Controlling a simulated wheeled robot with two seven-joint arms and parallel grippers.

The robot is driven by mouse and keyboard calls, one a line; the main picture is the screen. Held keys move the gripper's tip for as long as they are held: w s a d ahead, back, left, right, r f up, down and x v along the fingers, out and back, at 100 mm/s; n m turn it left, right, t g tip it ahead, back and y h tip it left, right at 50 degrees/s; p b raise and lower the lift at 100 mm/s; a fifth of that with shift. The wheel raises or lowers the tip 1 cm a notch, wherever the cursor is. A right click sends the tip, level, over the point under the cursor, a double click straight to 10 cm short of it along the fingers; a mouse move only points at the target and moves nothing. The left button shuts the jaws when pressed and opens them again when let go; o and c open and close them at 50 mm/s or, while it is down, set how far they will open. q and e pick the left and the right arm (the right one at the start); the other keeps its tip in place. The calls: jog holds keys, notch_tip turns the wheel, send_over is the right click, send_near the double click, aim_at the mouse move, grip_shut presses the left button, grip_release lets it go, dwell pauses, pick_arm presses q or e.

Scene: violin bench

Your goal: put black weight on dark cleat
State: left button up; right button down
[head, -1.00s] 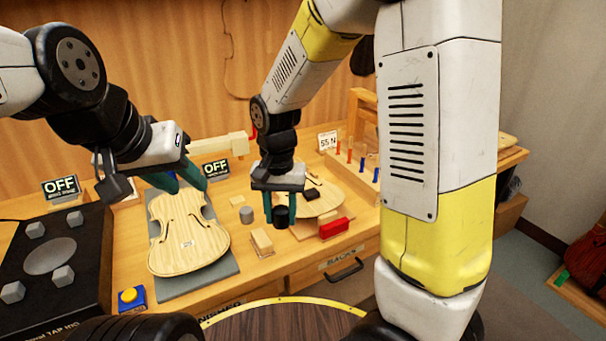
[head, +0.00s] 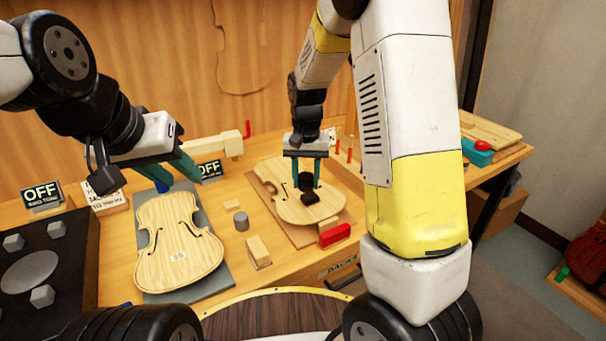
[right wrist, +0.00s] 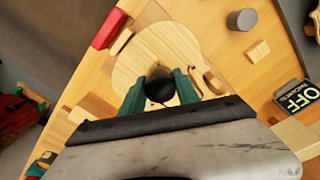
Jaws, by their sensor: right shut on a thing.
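The black weight (head: 306,181) is between the teal fingers of my right gripper (head: 305,183), which is shut on it. The dark cleat (head: 310,198) lies on the right-hand violin plate (head: 280,207), just below and in front of the weight in the head view. I cannot tell whether weight and cleat touch. In the right wrist view the weight (right wrist: 160,88) sits between the fingertips over the plate (right wrist: 150,45), and the cleat is mostly hidden behind it. My left gripper (head: 170,172) is open and empty above the top of the left violin plate (head: 178,250).
A grey cylinder (head: 241,221) and a pale wood block (head: 258,251) stand between the plates. A red block (head: 335,235) lies at the bench's front edge. A black device with several grey knobs (head: 40,265) is at left. Upright pegs stand behind the right plate.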

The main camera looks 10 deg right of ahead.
aim_at(310, 195)
jog(key=shift+w+d, duration=0.6)
jog(key=shift+w, duration=0.15)
jog(key=shift+w+d+f, duration=0.1)
jog(key=shift+w+f, duration=0.05)
jog(key=shift+f, duration=1.65)
jog(key=shift+f, duration=0.1)
jog(key=c, duration=0.9)
grip_release()
jog(key=shift+f, duration=0.1)
notch_tip(310, 195, up, 11)
jog(key=s+d+r+n+t+y, duration=0.1)
jog(key=s+d+r+t+y, duration=0.15)
jog(key=s+r, duration=0.85)
jog(key=s+n+t, duration=0.2)
jog(key=s+t, duration=0.1)
jog(key=s, duration=0.9)
jog(key=shift+d+r+t, duration=0.2)
jog(key=shift+r+t, duration=0.05)
jog(key=shift+t, duration=0.1)
